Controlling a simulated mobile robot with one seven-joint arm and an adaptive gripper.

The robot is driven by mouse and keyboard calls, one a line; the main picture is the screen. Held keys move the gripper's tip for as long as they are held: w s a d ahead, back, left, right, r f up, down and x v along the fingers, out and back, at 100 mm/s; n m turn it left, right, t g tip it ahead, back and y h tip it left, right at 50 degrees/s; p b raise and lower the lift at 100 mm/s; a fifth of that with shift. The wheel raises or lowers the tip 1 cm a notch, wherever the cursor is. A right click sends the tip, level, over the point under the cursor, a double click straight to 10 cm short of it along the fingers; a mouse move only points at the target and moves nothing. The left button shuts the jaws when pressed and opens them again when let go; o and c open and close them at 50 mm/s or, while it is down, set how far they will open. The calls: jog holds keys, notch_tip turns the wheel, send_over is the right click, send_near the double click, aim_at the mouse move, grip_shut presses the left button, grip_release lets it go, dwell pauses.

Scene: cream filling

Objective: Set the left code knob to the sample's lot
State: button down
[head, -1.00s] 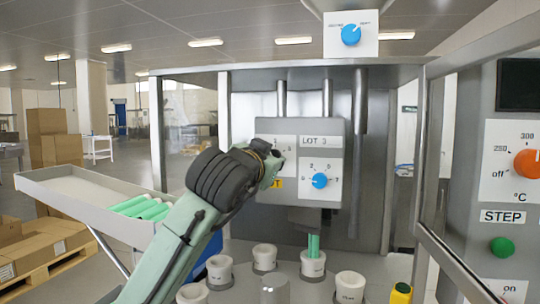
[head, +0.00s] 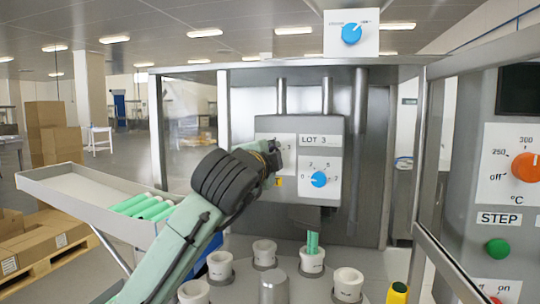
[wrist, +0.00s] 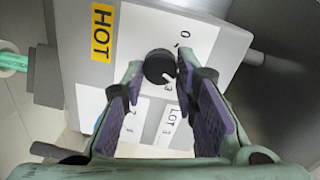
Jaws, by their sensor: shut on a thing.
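The left code knob (wrist: 158,66) is black in the wrist view, on a white dial plate on a grey box. A short white mark on its rim appears to face the digit 3; other digits are partly covered. My gripper (wrist: 159,72) has its two purple-padded fingers closed on either side of the knob. In the head view my gripper (head: 272,158) is at the left dial plate and hides the knob. A LOT 3 label (head: 318,140) is on the box (head: 300,125), above the right blue knob (head: 319,179).
A tray (head: 75,185) with green rolls is at left. A clear door frame (head: 428,175) and control panel (head: 510,180) stand at right.

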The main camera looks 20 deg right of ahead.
jog(key=m+p, duration=0.1)
jog(key=m, duration=0.5)
jog(key=shift+r, duration=0.1)
jog(key=shift+m, duration=0.4)
dwell(0.3)
jog(key=c, duration=1.3)
grip_release()
jog(key=v, duration=1.2)
jog(key=shift+d, duration=0.1)
